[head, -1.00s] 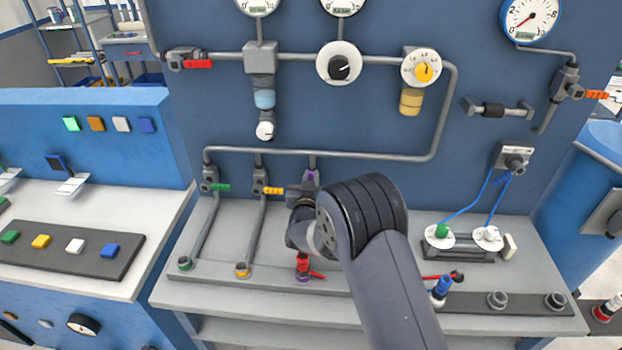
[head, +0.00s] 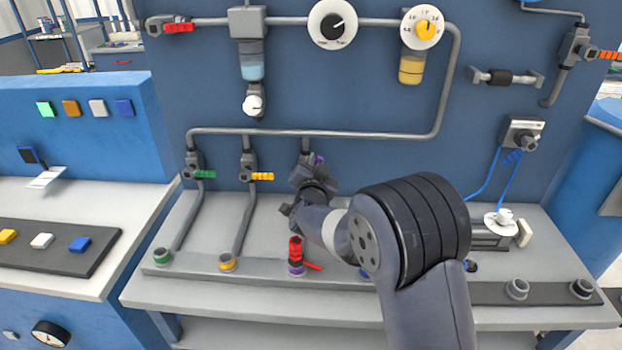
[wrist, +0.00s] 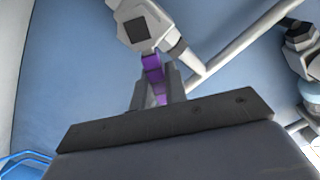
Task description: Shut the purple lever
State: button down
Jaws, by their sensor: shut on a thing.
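The purple lever (head: 319,158) is on the third valve from the left, under the low grey pipe on the blue panel. In the head view only a small part of it shows, at the right of the valve. My gripper (head: 314,172) is right at this valve and covers most of it. In the wrist view the purple lever (wrist: 152,72) stands between the two fingers of my gripper (wrist: 155,88), which are shut on it. The grey valve body (wrist: 140,25) is just beyond the fingertips. The lever's exact angle is hard to tell.
The green lever (head: 204,174) and yellow lever (head: 262,176) sit on the valves to the left. A red fitting with a red handle (head: 296,250) stands on the bench below my gripper. The bench (head: 200,292) has free room in front.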

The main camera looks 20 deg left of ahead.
jog(key=shift+w+d+f+m+b, duration=0.1)
jog(key=shift+d+f+m+b, duration=0.55)
jog(key=shift+m+b, duration=1.75)
jog(key=shift+w+d+f+m+b, duration=0.15)
jog(key=shift+f+m+b, duration=1.05)
jog(key=shift+b, duration=2.05)
jog(key=shift+w+d+f+m+b, duration=0.1)
jog(key=shift+d+f+m+b, duration=0.45)
jog(key=shift+m+b, duration=2)
jog(key=shift+b, duration=0.4)
jog(key=c, duration=1.4)
grip_release()
jog(key=shift+n, duration=0.25)
jog(key=shift+c, duration=0.2)
jog(key=v, duration=1.1)
jog(key=shift+w, duration=0.15)
